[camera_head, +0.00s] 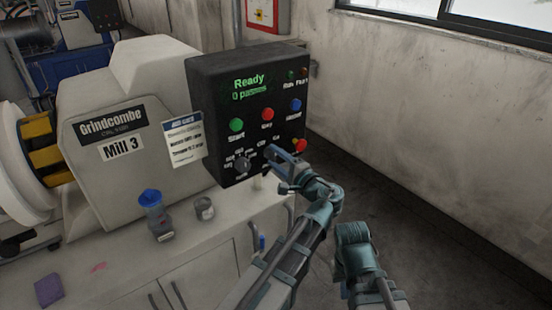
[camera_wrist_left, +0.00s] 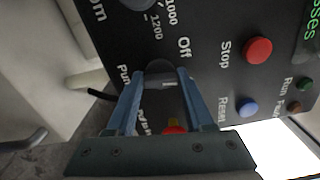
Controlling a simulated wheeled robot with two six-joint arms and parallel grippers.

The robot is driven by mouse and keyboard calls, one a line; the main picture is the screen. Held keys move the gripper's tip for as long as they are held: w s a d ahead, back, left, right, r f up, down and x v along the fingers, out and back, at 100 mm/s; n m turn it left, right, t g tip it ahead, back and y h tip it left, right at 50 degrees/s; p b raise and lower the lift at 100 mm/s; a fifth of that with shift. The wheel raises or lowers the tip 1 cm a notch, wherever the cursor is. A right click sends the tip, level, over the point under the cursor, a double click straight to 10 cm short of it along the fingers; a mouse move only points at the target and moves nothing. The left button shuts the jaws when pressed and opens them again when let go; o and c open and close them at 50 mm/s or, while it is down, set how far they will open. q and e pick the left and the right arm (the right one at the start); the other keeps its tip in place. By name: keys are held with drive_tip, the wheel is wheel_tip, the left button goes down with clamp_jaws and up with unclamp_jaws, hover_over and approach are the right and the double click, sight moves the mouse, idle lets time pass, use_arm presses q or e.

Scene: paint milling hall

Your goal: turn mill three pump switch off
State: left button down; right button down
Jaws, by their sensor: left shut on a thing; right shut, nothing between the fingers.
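The black control panel (camera_head: 218,85) of Mill 3 carries the pump switch, mostly hidden behind my left gripper in the head view. In the left wrist view the pump switch (camera_wrist_left: 160,72) is a dark knob with a light pointer mark. The "Off" label shows beside it; the label on its other side is partly covered. My left gripper (camera_head: 276,164) is at the panel's lower right, and its two fingers (camera_wrist_left: 162,103) are shut on the knob. My right gripper (camera_head: 344,290) is low on the right, shut and empty, away from the panel.
A red stop button (camera_wrist_left: 258,50) and a blue reset button (camera_wrist_left: 248,107) are near my left fingers. A speed knob (camera_head: 242,164) is left of them. The floor at right is clear.

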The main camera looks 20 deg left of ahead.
use_arm(q)
drive_tip(key=n, duration=0.3)
drive_tip(key=shift+f+n, duration=0.15)
drive_tip(key=shift+n, duration=0.15)
drive_tip(key=shift+f+n, duration=0.1)
drive_tip(key=shift+n, duration=1.8)
drive_tip(key=shift+c, duration=1.4)
unclamp_jaws()
